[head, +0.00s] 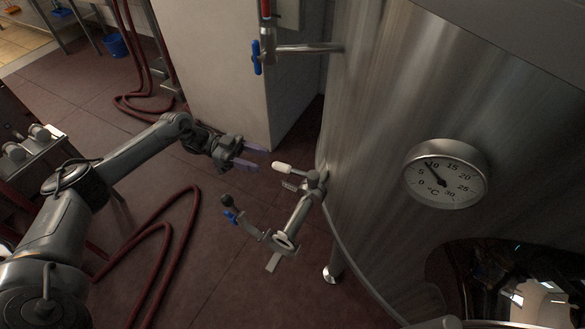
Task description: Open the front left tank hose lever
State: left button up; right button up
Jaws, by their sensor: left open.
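The big steel tank (375,130) fills the right side of the head view. A valve assembly (297,215) stands out from its lower left side. It has a lever with a pale grip (284,167) pointing left, and a lower arm with a dark ball knob (227,201) and a blue part (231,217). I cannot tell for sure which is the hose lever. My left gripper (252,158) is open and empty, its purple fingers pointing right, just left of the pale grip and seemingly apart from it. My right gripper is not in view.
A blue-handled valve (257,57) sits on a pipe higher up the tank. A round temperature gauge (446,173) is on the tank front. Red hoses (160,240) lie on the reddish tiled floor. A pale wall block (215,75) stands behind my gripper. A blue bucket (116,45) is far back.

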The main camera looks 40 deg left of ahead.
aim_at(288, 169)
pick_arm(q)
jog(key=p+x, duration=0.1)
jog(key=x, duration=0.9)
jog(key=shift+s, duration=0.1)
grip_shut()
